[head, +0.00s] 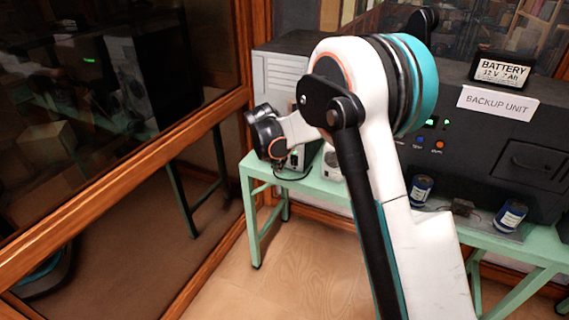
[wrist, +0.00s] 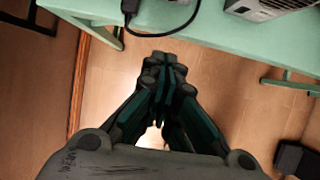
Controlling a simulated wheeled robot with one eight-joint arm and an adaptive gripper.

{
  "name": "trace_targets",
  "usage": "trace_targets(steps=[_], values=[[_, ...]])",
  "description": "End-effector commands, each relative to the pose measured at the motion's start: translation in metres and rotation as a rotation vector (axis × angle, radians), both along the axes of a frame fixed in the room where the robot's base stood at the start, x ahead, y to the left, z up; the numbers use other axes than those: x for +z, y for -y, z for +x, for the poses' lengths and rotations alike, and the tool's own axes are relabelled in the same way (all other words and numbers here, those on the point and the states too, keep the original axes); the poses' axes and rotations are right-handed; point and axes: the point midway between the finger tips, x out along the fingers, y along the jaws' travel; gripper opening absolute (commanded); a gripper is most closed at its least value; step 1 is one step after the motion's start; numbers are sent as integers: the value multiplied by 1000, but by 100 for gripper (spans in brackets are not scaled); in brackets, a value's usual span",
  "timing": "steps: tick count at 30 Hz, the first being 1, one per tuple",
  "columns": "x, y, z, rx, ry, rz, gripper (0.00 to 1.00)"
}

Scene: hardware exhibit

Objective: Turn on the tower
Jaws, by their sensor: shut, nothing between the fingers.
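A light grey tower case (head: 281,78) with side slots stands at the left end of the green bench, partly hidden behind my arm. I cannot make out its power button or whether it is on. My gripper (wrist: 164,62) is shut and empty in the wrist view, over the floor just in front of the bench edge. In the head view I cannot make out its fingers; the arm's end is low in front of the tower.
A black cable (wrist: 128,8) lies at the bench edge. A wood-framed glass panel (head: 110,150) bounds the left side.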

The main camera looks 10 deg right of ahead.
Motion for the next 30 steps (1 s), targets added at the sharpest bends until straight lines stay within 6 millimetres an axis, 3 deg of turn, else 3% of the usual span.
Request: trace_targets(steps=[6,20,25,30], values=[[17,-9,-12,1,0,0,0],[20,-10,-15,-9,3,4,0],[47,-1,-32,-120,43,63,0],[94,12,-70,-352,123,192,0]])
